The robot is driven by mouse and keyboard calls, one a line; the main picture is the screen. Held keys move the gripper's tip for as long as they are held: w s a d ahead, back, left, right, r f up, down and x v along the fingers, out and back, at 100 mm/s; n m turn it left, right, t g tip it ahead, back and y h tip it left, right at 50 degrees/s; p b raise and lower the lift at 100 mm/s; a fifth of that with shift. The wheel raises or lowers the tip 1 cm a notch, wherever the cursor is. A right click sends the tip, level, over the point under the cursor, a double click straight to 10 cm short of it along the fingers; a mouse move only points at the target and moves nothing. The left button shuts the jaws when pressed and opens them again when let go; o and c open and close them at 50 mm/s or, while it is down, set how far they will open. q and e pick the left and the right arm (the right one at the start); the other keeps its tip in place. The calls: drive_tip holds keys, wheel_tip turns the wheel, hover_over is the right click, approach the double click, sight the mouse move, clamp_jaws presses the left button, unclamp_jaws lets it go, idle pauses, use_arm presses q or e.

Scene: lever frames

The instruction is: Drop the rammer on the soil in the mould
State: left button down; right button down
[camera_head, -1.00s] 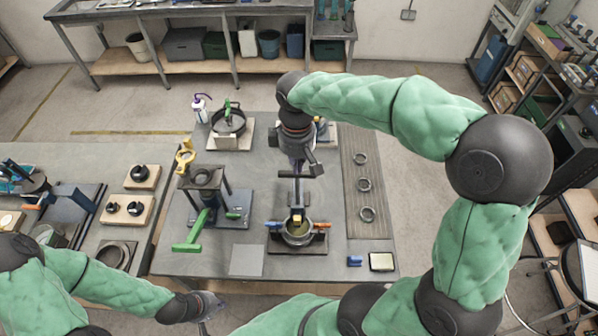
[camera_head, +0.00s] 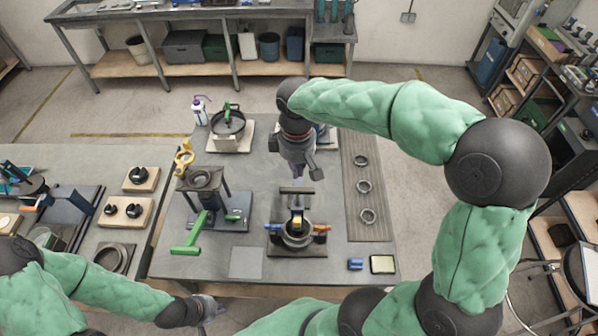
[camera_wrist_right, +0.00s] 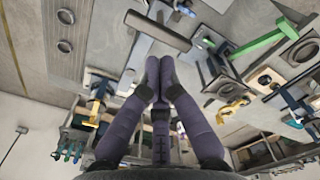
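The rammer (camera_head: 297,206) stands over the round metal mould (camera_head: 298,241), its lower end at the mould's mouth. Its dark crossbar handle also shows in the right wrist view (camera_wrist_right: 158,31). The mould has a blue handle at left and an orange one at right. Soil is mostly hidden by the rammer. My right gripper (camera_head: 307,175) is above and behind the handle, apart from it. In the right wrist view its fingertips (camera_wrist_right: 160,64) are close together with nothing seen between them. My left gripper (camera_head: 212,307) is off the table's front edge; its fingers are unclear.
A green-handled press (camera_head: 203,220) stands left of the mould. Several rings (camera_head: 363,186) lie on a strip to the right. A flat grey plate (camera_head: 246,262) lies at front left.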

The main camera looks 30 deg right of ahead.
wheel_tip(320, 180, up, 7)
drive_tip(key=p, duration=0.5)
hover_over(299, 193)
drive_tip(key=w, duration=0.1)
drive_tip(key=c, duration=1.7)
unclamp_jaws()
drive_tip(key=o, duration=0.5)
drive_tip(key=shift+f, duration=0.25)
drive_tip(key=shift+c, duration=0.2)
drive_tip(key=shift+o, duration=0.7)
drive_tip(key=f+n+b, duration=0.1)
drive_tip(key=f+b, duration=0.1)
drive_tip(key=b, duration=0.1)
drive_tip(key=f+n+b, duration=0.2)
drive_tip(key=f+b, duration=0.1)
drive_tip(key=f+n+b, duration=0.2)
drive_tip(key=b, duration=0.1)
drive_tip(key=shift+w+d+f, duration=0.15)
drive_tip(key=shift+d+f, duration=0.05)
drive_tip(key=shift+d, duration=0.1)
drive_tip(key=shift+f+n+b, duration=0.25)
drive_tip(key=shift+n+b, duration=0.05)
drive_tip(key=shift+n, duration=0.2)
wheel_tip(299, 193, down, 11)
drive_tip(key=shift+r, duration=0.2)
